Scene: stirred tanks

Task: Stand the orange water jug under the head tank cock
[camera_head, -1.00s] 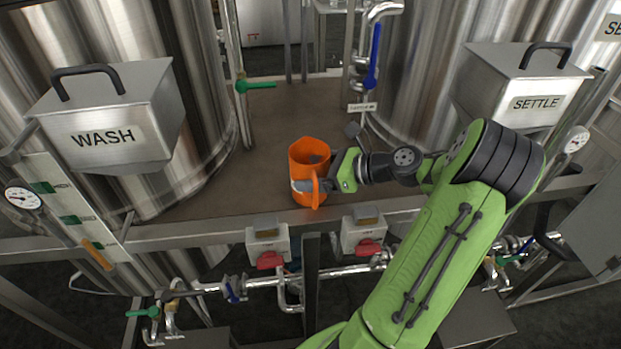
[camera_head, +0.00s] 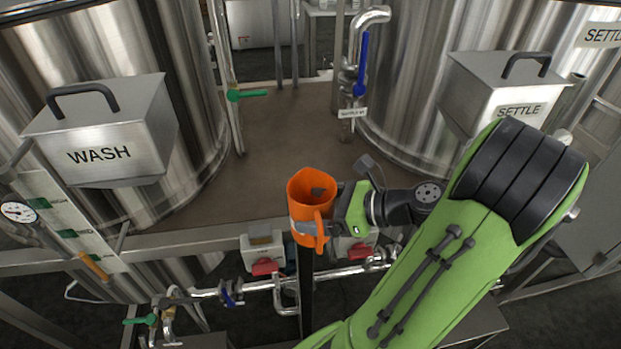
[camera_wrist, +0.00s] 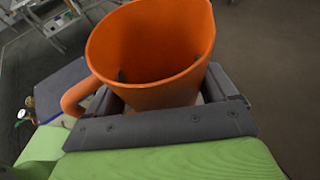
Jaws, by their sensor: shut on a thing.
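The orange water jug (camera_head: 304,207) is upright, held in front of the brown platform's front edge in the head view. Its open mouth and side handle show. My gripper (camera_head: 318,222) is shut on the jug from the right. In the wrist view the jug (camera_wrist: 150,55) sits between the dark fingers of my gripper (camera_wrist: 165,92), its handle to the left. At the back, a bent steel pipe (camera_head: 371,18) carries a blue lever cock (camera_head: 361,75) above a small white tag (camera_head: 352,113). The tag is too small to read, so I cannot tell if this is the head tank cock.
A green-handled valve (camera_head: 246,95) is on a thin upright pipe at left. WASH (camera_head: 98,150) and SETTLE (camera_head: 508,95) boxes flank the brown platform (camera_head: 272,140), which is clear in the middle. Red-handled units (camera_head: 264,257) and pipework lie below its front rail.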

